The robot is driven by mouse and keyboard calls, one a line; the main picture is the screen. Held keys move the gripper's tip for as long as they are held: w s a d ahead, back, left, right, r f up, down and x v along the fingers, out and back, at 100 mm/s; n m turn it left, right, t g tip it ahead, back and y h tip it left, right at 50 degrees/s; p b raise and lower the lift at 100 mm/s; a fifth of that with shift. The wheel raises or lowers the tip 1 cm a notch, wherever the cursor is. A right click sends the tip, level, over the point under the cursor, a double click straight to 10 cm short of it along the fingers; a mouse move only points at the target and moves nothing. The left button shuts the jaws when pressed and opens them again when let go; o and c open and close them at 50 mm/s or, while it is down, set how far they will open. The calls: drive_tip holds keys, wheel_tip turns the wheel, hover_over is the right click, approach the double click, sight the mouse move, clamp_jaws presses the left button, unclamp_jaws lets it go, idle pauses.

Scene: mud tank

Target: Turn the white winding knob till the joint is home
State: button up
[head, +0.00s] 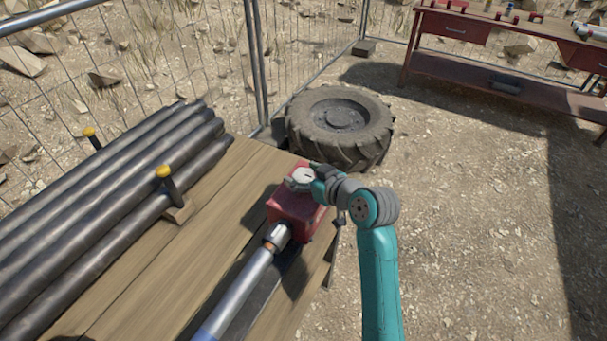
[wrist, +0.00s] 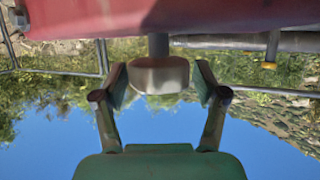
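The white winding knob (head: 301,178) sits at the far end of the red box (head: 295,212) on the wooden bench. In the wrist view, which looks upside down, the knob (wrist: 159,75) hangs on a short stem from the red body (wrist: 150,18). My gripper (wrist: 161,82) is open, with one finger on each side of the knob. The left finger is very close to it; a narrow gap shows at the right finger. In the head view my gripper (head: 314,183) partly hides the knob. A silver joint collar (head: 278,236) on a blue-ended pipe (head: 240,290) meets the box's near side.
Dark pipes (head: 110,210) lie on the left of the bench (head: 215,200), held by posts with yellow caps (head: 163,172). A tyre (head: 340,125) lies behind the bench. A red workbench (head: 500,85) stands at the back right. Open gravel lies to the right.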

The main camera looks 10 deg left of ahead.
drive_tip(key=c, duration=0.7)
drive_tip(key=shift+c, duration=0.2)
drive_tip(key=shift+m, duration=0.4)
drive_tip(key=m+t+h, duration=0.3)
drive_tip(key=h, duration=0.1)
drive_tip(key=shift+s+a+m, duration=0.1)
drive_tip(key=shift+a+m, duration=0.05)
drive_tip(key=shift+m, duration=0.25)
drive_tip(key=m+t+h, duration=0.1)
drive_tip(key=m+h, duration=0.3)
drive_tip(key=h, duration=0.1)
drive_tip(key=m+g+h, duration=0.1)
drive_tip(key=m+h, duration=0.5)
drive_tip(key=h, duration=0.1)
drive_tip(key=shift+m, duration=0.4)
drive_tip(key=m+g+h, duration=0.3)
drive_tip(key=m+h, duration=0.1)
drive_tip(key=shift+m+g+h, duration=0.8)
drive_tip(key=shift+m+g, duration=0.4)
drive_tip(key=shift+g, duration=0.2)
